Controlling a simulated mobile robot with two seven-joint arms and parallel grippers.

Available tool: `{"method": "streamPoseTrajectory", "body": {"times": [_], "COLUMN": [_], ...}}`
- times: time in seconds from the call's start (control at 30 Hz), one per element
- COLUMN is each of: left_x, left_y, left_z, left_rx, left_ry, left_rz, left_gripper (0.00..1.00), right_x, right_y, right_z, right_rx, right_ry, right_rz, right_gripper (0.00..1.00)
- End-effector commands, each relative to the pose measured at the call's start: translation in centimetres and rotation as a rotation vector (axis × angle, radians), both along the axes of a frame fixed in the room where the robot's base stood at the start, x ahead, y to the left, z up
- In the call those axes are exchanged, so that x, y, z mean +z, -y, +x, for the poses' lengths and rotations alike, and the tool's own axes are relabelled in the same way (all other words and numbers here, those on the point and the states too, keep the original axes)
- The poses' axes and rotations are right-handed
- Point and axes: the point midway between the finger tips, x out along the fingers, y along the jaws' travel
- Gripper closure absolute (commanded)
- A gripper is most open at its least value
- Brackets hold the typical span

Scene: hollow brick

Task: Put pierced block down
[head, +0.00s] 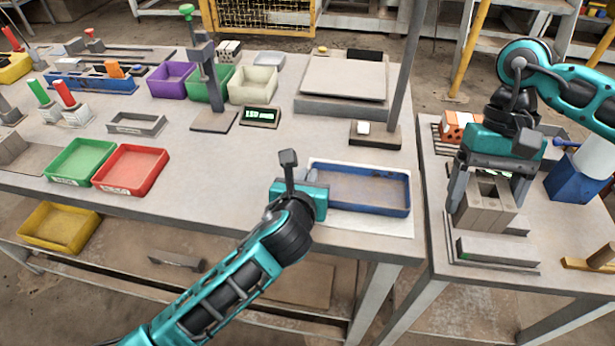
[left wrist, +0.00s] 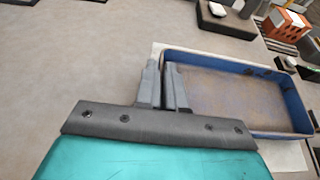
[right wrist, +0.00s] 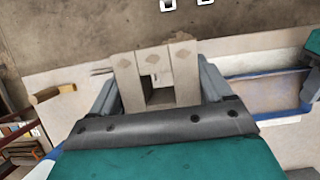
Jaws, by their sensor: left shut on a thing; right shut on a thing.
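The pierced block (head: 484,218) is grey, with an opening through it. My right gripper (head: 489,190) is shut on its two sides over the right-hand table. In the right wrist view the block (right wrist: 185,78) stands between the fingers, with its opening showing. I cannot tell whether its underside touches anything. A grey slab (head: 497,250) lies just in front of it. My left gripper (head: 289,165) is beside the left end of the blue tray (head: 360,204).
On the right-hand table (head: 450,283) are an orange holed brick (head: 457,126), a blue container (head: 571,184) and a wooden piece (head: 590,262). A gap separates it from the main table. Green (head: 80,161) and red (head: 131,169) bins stand left.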

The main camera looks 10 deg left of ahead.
Motion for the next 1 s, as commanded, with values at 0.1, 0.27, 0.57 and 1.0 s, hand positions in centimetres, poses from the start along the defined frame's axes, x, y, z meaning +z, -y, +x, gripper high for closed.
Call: {"method": "streamPoseTrajectory", "body": {"times": [0.1, 0.27, 0.57, 1.0], "left_x": [0.0, 0.0, 0.1, 0.0], "left_y": [0.0, 0.0, 0.0, 0.0], "left_z": [0.0, 0.0, 0.0, 0.0], "left_rx": [0.0, 0.0, 0.0, 0.001], "left_ry": [0.001, 0.001, 0.001, 0.001], "left_rz": [0.0, 0.0, 0.0, 0.0], "left_gripper": [1.0, 1.0, 1.0, 1.0], "right_x": [0.1, 0.1, 0.3, 1.3], "right_y": [0.0, -0.1, -4.3, -14.6], "right_z": [0.0, 0.1, 3.5, 8.1], "right_rx": [0.0, 0.001, 0.0, 0.002], "right_ry": [0.001, 0.001, 0.004, -0.002], "right_rz": [0.001, 0.001, 0.013, 0.006], "right_gripper": [0.64, 0.64, 0.64, 0.64]}}
